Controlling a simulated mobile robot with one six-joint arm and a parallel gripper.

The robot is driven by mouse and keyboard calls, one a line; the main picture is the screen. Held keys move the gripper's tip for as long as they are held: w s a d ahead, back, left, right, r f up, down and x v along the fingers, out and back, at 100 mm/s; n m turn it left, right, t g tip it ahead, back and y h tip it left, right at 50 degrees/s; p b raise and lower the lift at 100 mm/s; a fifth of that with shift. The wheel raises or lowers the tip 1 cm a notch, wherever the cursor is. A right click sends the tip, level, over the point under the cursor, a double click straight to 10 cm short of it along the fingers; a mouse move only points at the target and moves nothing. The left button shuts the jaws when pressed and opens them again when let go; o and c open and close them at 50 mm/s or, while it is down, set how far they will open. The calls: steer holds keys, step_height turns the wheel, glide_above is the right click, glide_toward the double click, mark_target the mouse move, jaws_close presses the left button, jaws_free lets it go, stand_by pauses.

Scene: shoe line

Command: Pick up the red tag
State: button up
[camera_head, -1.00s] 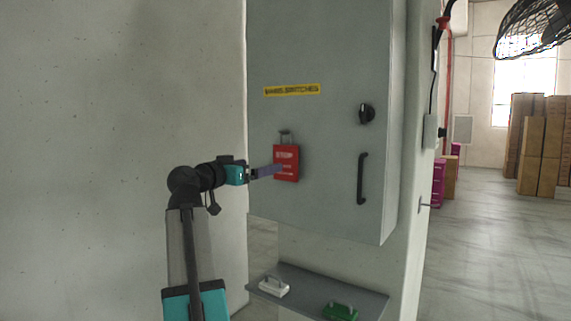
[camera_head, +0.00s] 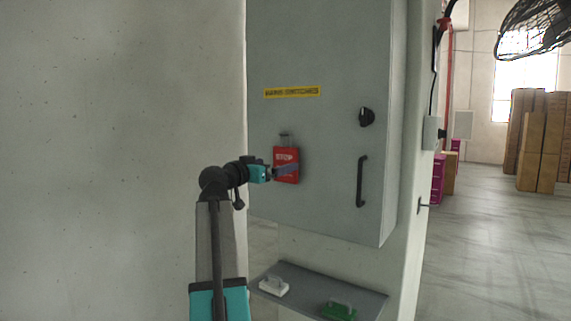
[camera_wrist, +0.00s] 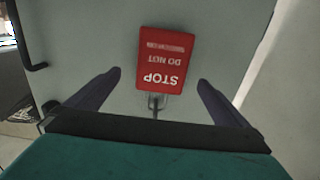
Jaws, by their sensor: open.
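The red tag (camera_head: 286,158), marked STOP, hangs by a metal loop (camera_head: 285,139) on the front of a grey cabinet. My gripper (camera_head: 290,169) is at the tag in the head view, its fingers overlapping the lower part of it. In the wrist view the tag (camera_wrist: 163,60) appears upside down, ahead and between the two fingers. My gripper (camera_wrist: 160,82) is open there, with a clear gap on each side of the tag. The lower end of the loop in this view is partly hidden behind my gripper body.
The grey cabinet (camera_head: 335,200) has a black handle (camera_head: 362,180), a round knob (camera_head: 366,116) and a yellow label (camera_head: 292,91). Below it, a shelf (camera_head: 300,283) holds a white tag (camera_head: 273,286) and a green tag (camera_head: 339,312). Open floor lies at the right.

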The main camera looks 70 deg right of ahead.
mark_target(284, 163)
stand_by(0.3)
steer(key=shift+w+p+x, duration=0.2)
steer(key=shift+p+x, duration=1.25)
steer(key=shift+x, duration=0.7)
steer(key=shift+s+d+f, duration=0.15)
steer(key=shift+d+f, duration=0.15)
steer(key=shift+d, duration=0.15)
steer(key=c, duration=1.3)
steer(key=shift+r, duration=0.15)
